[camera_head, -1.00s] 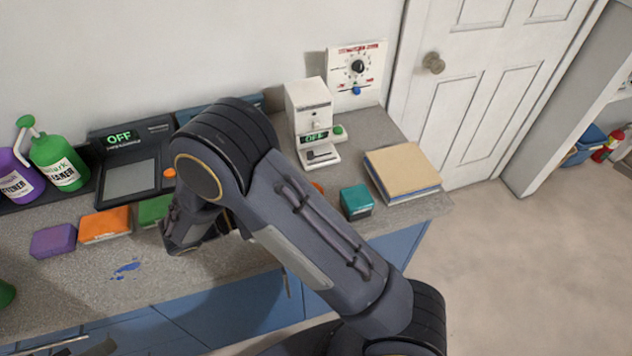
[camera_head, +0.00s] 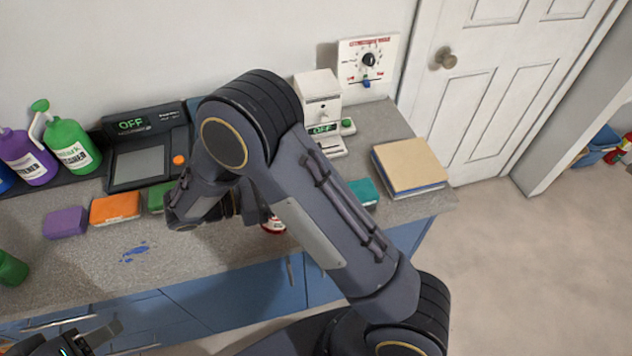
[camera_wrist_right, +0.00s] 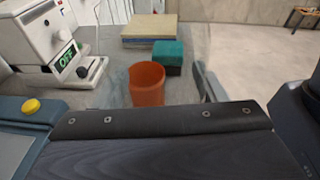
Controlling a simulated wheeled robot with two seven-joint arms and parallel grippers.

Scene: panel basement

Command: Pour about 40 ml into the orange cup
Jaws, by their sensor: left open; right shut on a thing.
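The orange cup (camera_wrist_right: 147,83) stands upright on the counter in the right wrist view, beyond the dark bar of my right gripper (camera_wrist_right: 160,122). Its inside is too dark to read. In the head view my right arm hides the cup. There my right gripper (camera_head: 245,207) is mostly behind its own arm, over the counter. A small red and white piece (camera_head: 272,226) shows beside it, apparently part of the thing it is shut on; the rest is hidden. My left gripper (camera_head: 92,340) is open and empty at the bottom left, in front of the counter.
A teal box (camera_wrist_right: 168,57) stands just behind the cup. A white dispenser (camera_wrist_right: 40,32) is left of it. A book stack (camera_head: 408,168) lies at the counter's right end. Sponges (camera_head: 115,208), spray bottles (camera_head: 72,148) and a scale (camera_head: 140,165) are to the left.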

